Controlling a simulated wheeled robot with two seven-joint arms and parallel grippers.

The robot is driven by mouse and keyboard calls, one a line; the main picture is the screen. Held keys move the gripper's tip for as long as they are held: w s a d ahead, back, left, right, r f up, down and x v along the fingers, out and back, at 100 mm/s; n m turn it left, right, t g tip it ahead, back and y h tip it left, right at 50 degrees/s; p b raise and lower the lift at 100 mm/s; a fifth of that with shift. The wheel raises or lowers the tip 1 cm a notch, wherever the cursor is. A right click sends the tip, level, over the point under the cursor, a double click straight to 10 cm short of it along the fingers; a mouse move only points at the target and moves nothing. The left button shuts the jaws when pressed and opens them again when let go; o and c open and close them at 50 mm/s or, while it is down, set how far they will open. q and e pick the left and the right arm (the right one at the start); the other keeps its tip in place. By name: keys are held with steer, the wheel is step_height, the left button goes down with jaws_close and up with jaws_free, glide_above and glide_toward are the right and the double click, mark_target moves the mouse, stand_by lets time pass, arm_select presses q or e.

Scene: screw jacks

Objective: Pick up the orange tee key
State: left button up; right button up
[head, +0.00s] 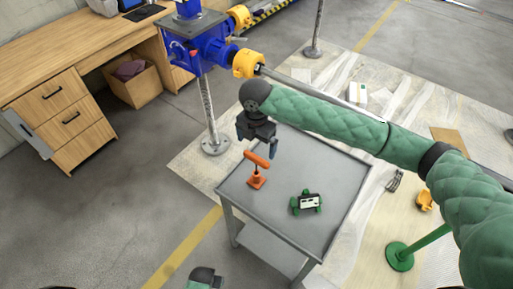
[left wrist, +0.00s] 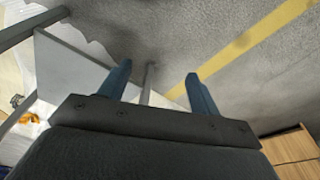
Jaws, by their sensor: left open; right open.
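The orange tee key (head: 257,180) stands on the grey cart top (head: 325,175) near its left edge, its crossbar uppermost and slightly slanted. My right gripper (head: 259,145), on the green-sleeved arm from the right, is open just above the crossbar, pointing down. A small gap seems to separate the fingers from the key, though I cannot tell its depth. My left gripper (left wrist: 160,88) is open and empty in the left wrist view, over the floor, away from the key. The left wrist view does not show the key.
A green device with a pale display (head: 306,202) sits on the cart right of the key. A blue screw jack unit (head: 200,50) stands on a post behind the cart. A wooden desk (head: 60,90) is at the left. Open floor lies left of the cart.

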mark_target(257, 157)
steer(key=shift+s+f, duration=0.15)
steer(key=shift+f, duration=0.1)
steer(key=shift+s+f+p, duration=0.2)
steer(key=shift+f+p, duration=0.3)
steer(key=shift+f, duration=0.35)
steer(key=shift+f+p, duration=0.5)
steer(key=shift+f, duration=0.15)
step_height(257, 157, down, 2)
steer(key=shift+f+p, duration=0.25)
steer(key=shift+p, duration=0.35)
arm_select(q)
steer(key=s+a+f, duration=0.2)
steer(key=s+f, duration=0.3)
steer(key=f, duration=0.3)
steer(key=shift+s+a+f, duration=0.15)
steer(key=shift+a+f, duration=0.05)
steer(key=shift+a, duration=0.05)
arm_select(e)
steer(key=shift+d+f, duration=0.1)
steer(key=shift+f, duration=0.55)
steer(key=c, duration=1.1)
